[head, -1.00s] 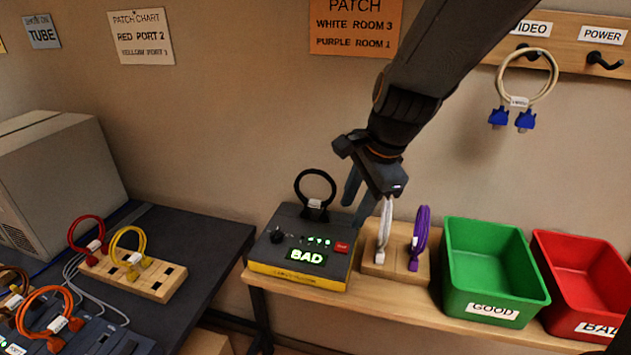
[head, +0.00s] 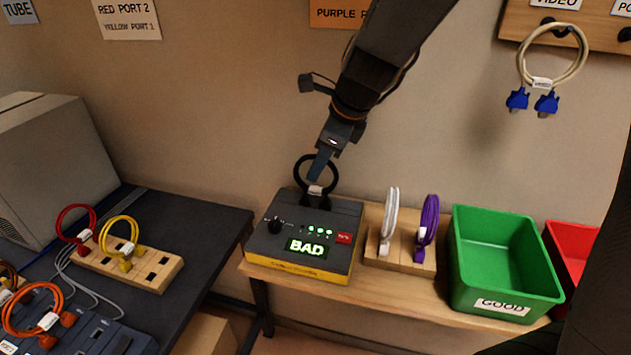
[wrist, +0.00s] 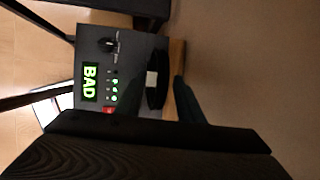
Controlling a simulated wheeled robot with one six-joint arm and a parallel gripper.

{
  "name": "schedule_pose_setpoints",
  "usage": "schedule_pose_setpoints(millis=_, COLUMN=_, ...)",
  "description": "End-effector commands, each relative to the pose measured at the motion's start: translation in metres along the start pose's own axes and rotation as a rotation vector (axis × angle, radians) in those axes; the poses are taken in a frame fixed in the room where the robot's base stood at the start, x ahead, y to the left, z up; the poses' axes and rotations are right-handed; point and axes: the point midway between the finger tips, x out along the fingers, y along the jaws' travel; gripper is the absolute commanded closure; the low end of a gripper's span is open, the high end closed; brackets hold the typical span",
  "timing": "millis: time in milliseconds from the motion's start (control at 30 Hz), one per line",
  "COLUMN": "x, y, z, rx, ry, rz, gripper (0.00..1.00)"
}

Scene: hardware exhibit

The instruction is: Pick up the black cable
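The black cable (head: 299,168) is a coiled loop with a white tag, standing upright at the back of the cable tester (head: 262,245), whose display reads BAD. My gripper (head: 319,168) points down at the loop from above, its finger overlapping the loop in the head view. In the wrist view my gripper (wrist: 157,84) is open, with one dark finger on each side of the black cable (wrist: 154,98). A gap shows between the right finger and the cable; contact on the left is too dark to tell.
A wooden block with white (head: 390,215) and purple (head: 428,225) cables stands right of the tester. A green GOOD bin (head: 505,290) and a red bin (head: 572,240) are farther right. Red and yellow cables stand on the left table. A beige cable (head: 552,85) hangs on the wall.

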Motion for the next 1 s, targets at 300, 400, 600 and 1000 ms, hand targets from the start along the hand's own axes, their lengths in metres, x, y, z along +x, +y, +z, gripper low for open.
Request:
schedule_pose_setpoints(millis=300, x=0.033, y=-0.002, z=0.003, rx=-0.002, ry=0.001, rz=0.002, gripper=0.66)
schedule_pose_setpoints(millis=400, x=0.034, y=-0.002, z=0.003, rx=-0.003, ry=0.000, rz=0.000, gripper=0.66)
schedule_pose_setpoints(millis=600, x=0.034, y=-0.002, z=0.003, rx=-0.003, ry=0.000, rz=0.000, gripper=0.74)
schedule_pose_setpoints(millis=1000, x=0.034, y=-0.002, z=0.003, rx=-0.003, ry=0.000, rz=0.000, gripper=1.00)
